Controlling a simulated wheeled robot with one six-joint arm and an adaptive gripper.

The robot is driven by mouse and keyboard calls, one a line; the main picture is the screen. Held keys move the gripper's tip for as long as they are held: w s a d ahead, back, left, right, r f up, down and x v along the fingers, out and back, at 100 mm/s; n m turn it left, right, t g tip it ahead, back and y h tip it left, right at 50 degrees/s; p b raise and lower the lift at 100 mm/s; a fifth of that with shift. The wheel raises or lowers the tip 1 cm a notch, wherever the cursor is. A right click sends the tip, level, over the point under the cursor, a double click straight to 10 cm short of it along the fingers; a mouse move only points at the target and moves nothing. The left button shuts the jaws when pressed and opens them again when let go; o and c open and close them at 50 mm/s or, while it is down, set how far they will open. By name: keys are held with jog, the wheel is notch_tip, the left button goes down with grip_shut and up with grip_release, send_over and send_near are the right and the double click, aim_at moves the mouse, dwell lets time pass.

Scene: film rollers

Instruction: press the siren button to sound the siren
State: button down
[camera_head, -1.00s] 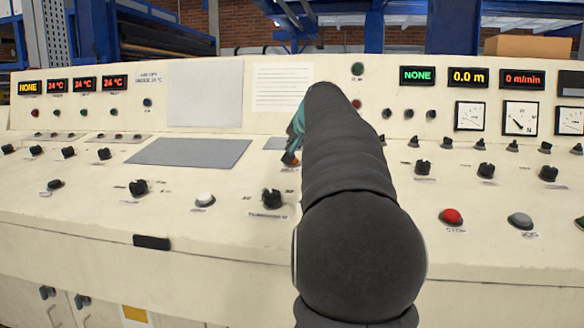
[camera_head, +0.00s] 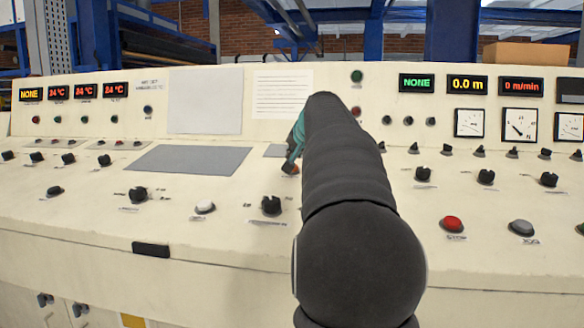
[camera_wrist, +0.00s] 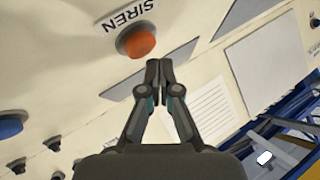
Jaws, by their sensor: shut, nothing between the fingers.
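The siren button (camera_wrist: 137,42) is an orange-red dome in a dark ring, next to a white label (camera_wrist: 128,15) reading SIREN, in the wrist view. My gripper (camera_wrist: 158,70) has its two fingertips together, with nothing between them. In that view the tips appear just below and right of the button, with a small gap in the picture; I cannot tell the depth between them. In the head view my gripper (camera_head: 292,158) is partly hidden behind my dark arm, over the console's middle. The button cannot be made out clearly there.
The cream console (camera_head: 100,225) carries several knobs, a red STOP button (camera_head: 452,223), a grey button (camera_head: 521,228) and a white button (camera_head: 205,207). A blue button (camera_wrist: 10,125) shows at the wrist view's left edge. A grey plate (camera_head: 190,158) lies flat left of my gripper.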

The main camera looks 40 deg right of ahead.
dwell(0.5)
jog(key=shift+d+f, duration=0.1)
jog(key=shift+f, duration=0.3)
jog(key=shift+w+f+b, duration=0.1)
jog(key=shift+f+b, duration=0.4)
jog(key=shift+b, duration=0.05)
dwell(0.6)
dwell(0.4)
jog(key=shift+r+p, duration=0.7)
jog(key=shift+r, duration=0.2)
jog(key=r+p, duration=0.2)
jog(key=r, duration=0.1)
jog(key=s+a+r+p, duration=0.1)
jog(key=r, duration=0.1)
jog(key=shift+p, duration=0.4)
jog(key=shift+a+f, duration=0.1)
dwell(0.4)
